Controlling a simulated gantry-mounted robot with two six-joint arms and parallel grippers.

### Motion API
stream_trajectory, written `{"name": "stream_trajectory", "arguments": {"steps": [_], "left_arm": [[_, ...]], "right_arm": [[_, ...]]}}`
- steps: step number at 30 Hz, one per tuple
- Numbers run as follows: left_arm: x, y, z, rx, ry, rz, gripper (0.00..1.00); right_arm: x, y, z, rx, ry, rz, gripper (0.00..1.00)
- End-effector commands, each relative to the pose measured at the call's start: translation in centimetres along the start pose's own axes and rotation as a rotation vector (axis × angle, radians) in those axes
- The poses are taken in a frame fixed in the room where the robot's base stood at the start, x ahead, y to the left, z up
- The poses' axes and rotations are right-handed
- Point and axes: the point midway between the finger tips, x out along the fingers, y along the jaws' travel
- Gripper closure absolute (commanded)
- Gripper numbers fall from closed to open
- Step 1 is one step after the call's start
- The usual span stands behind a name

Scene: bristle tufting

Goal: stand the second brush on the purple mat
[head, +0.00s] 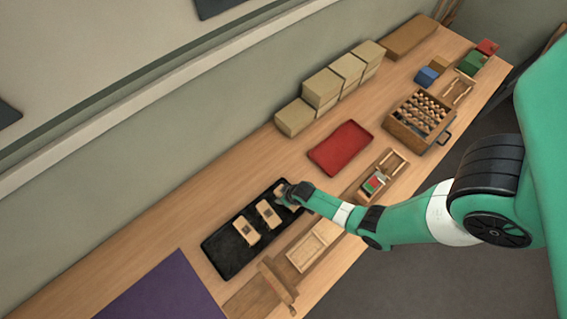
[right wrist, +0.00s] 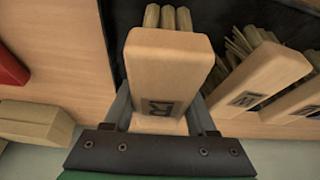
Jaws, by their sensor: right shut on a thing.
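The purple mat (head: 165,292) lies at the lower left of the table in the head view, with its visible part bare. A black tray (head: 222,250) stands to its upper right and holds wooden brushes, including one at the left (head: 245,231) and one in the middle (head: 268,214). My right gripper (head: 284,192) is at the tray's far right end, shut on a brush. In the right wrist view this held brush (right wrist: 165,65) has a dark letter mark and pale tufts. Two more brushes (right wrist: 262,78) (right wrist: 300,98) lie beside it. I cannot tell whether it touches the tray. My left gripper is out of view.
A red tray (head: 340,147) lies right of the black tray, with stacked tan boxes (head: 322,88) behind. A wooden frame (head: 306,252) and a wooden fixture (head: 262,294) are near the front edge. A box of pegs (head: 407,137) stands farther right.

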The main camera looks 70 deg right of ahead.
Motion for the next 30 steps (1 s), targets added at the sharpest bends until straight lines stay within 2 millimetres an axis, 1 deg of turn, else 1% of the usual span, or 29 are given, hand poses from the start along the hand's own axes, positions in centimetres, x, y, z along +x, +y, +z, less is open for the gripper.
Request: {"name": "stream_trajectory", "arguments": {"steps": [1, 9, 13, 14, 15, 18, 20, 23, 26, 30], "left_arm": [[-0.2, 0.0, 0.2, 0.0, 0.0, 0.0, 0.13], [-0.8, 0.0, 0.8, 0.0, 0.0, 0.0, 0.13], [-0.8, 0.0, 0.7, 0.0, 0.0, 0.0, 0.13], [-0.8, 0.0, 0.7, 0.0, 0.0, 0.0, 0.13], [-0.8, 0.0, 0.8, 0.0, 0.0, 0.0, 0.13], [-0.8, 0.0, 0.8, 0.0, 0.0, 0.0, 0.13], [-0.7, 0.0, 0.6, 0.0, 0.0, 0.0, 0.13], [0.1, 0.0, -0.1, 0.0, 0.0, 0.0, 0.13], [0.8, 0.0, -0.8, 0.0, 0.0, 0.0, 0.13], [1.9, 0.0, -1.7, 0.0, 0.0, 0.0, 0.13]], "right_arm": [[0.3, 0.0, 0.1, 0.0, 0.0, 0.0, 1.0], [1.1, 0.0, 0.5, 0.0, 0.0, 0.0, 1.0], [1.1, 0.0, 0.6, 0.0, -0.002, 0.001, 1.0], [1.1, 0.0, 0.6, 0.0, -0.004, 0.001, 0.38], [1.2, 0.0, 0.7, 0.0, -0.004, 0.001, 0.31], [1.2, 0.1, 0.8, 0.0, -0.006, 0.001, 0.13], [1.0, 0.1, 0.7, 0.0, -0.007, 0.002, 0.13], [-0.1, 0.1, 0.3, 0.0, -0.008, 0.002, 0.13], [-2.1, 0.1, 0.3, 0.0, -0.005, 0.002, 0.13], [-5.5, 0.3, 0.6, 0.001, -0.002, 0.001, 0.13]]}}
